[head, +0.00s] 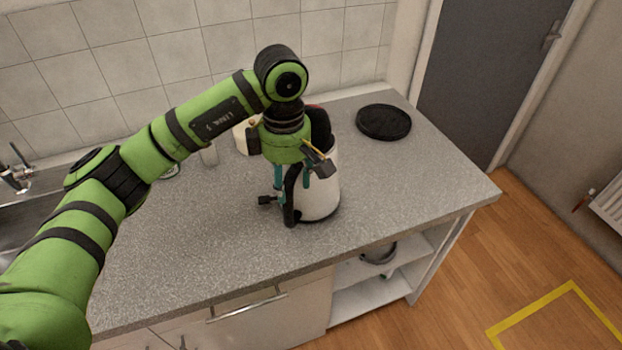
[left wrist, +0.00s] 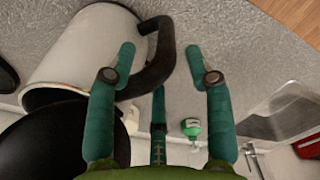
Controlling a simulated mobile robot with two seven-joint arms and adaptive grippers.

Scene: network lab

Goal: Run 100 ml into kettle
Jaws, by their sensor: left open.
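The kettle (head: 322,195) is white with a black handle (head: 291,195) and stands upright on the grey worktop. Its black lid appears raised, partly hidden behind my arm. In the left wrist view the white kettle body (left wrist: 85,45) fills the upper left, with the handle (left wrist: 160,60) curving between my fingers. My left gripper (head: 280,195) points down at the handle side of the kettle. Its teal fingers (left wrist: 160,65) are apart, one on each side of the handle in that view; contact cannot be told. A tap (head: 18,170) and sink (head: 20,215) are at the far left.
A round black disc (head: 384,122) lies on the worktop (head: 420,170) behind and right of the kettle. A cream object (head: 243,138) stands behind my arm. A green bottle (left wrist: 192,128) shows in the wrist view. The worktop right of the kettle is clear.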

